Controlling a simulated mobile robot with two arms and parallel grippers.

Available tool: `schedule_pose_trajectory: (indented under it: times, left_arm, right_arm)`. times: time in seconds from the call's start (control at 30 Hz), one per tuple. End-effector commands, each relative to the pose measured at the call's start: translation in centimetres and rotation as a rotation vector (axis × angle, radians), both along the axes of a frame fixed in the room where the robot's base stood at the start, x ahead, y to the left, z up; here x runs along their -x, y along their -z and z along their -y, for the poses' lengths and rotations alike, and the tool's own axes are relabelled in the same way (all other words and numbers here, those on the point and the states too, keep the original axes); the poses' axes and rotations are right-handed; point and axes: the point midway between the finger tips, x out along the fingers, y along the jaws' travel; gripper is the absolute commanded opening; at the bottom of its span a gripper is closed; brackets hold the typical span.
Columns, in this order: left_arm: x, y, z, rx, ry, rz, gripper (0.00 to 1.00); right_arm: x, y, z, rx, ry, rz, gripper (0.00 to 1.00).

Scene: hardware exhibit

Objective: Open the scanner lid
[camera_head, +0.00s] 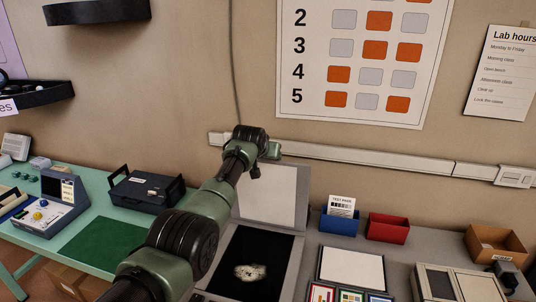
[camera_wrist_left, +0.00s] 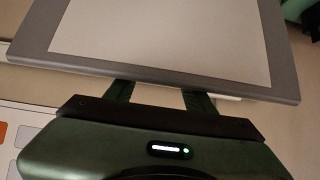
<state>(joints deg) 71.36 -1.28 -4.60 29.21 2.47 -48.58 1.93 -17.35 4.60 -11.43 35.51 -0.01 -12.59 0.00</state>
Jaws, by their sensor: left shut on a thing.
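The scanner lid (camera_head: 268,190) is raised, standing steeply behind the scanner's dark glass (camera_head: 240,285), with its white inner pad facing forward. A pale, irregular object (camera_head: 250,271) lies on the glass. My left arm reaches across the scanner from the lower left. My left gripper (camera_head: 271,151) is at the lid's top edge. In the left wrist view, the gripper (camera_wrist_left: 161,94) has both fingers at the grey lid edge (camera_wrist_left: 175,77) and is shut on it; the fingertips are partly hidden. My right gripper is not in view.
A blue bin (camera_head: 338,225) and a red bin (camera_head: 388,229) stand right of the lid. A cardboard box (camera_head: 494,243) is farther right. A white cable rail (camera_head: 390,160) runs along the wall behind the lid. A black case (camera_head: 147,190) sits on the green table.

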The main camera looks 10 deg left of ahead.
Motion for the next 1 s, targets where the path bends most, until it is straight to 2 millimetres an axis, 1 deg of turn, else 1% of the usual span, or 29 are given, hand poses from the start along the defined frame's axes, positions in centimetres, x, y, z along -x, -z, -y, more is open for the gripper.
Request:
schedule_pose_trajectory:
  times: [0.03, 0.2, 0.23, 0.27, 0.3, 0.73, 0.87, 1.0]
  left_arm:
    - [0.4, 1.4, 0.1, 0.000, 0.001, -0.027, 0.00]
    - [0.4, 1.4, 0.1, 0.000, 0.001, -0.027, 0.00]
    - [0.4, 1.4, 0.1, 0.000, 0.001, -0.027, 0.63]
    - [0.4, 1.4, 0.1, 0.000, 0.001, -0.026, 0.71]
    - [0.4, 1.3, 0.1, 0.000, 0.001, -0.024, 0.76]
    - [0.4, 0.4, 0.0, 0.000, 0.000, -0.010, 0.76]
    - [1.1, -0.2, 0.0, 0.000, 0.000, -0.009, 0.76]
    - [2.3, -0.9, 0.0, 0.000, 0.000, -0.011, 0.76]
  right_arm:
    - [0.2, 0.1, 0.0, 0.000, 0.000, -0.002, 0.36]
    - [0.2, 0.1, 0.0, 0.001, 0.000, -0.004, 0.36]
    - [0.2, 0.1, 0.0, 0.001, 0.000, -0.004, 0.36]
    - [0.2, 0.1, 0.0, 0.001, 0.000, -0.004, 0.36]
    - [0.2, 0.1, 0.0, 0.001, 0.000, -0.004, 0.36]
    - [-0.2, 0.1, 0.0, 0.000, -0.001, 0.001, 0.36]
    - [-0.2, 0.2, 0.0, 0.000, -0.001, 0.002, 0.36]
    - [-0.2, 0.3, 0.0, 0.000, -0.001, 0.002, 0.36]
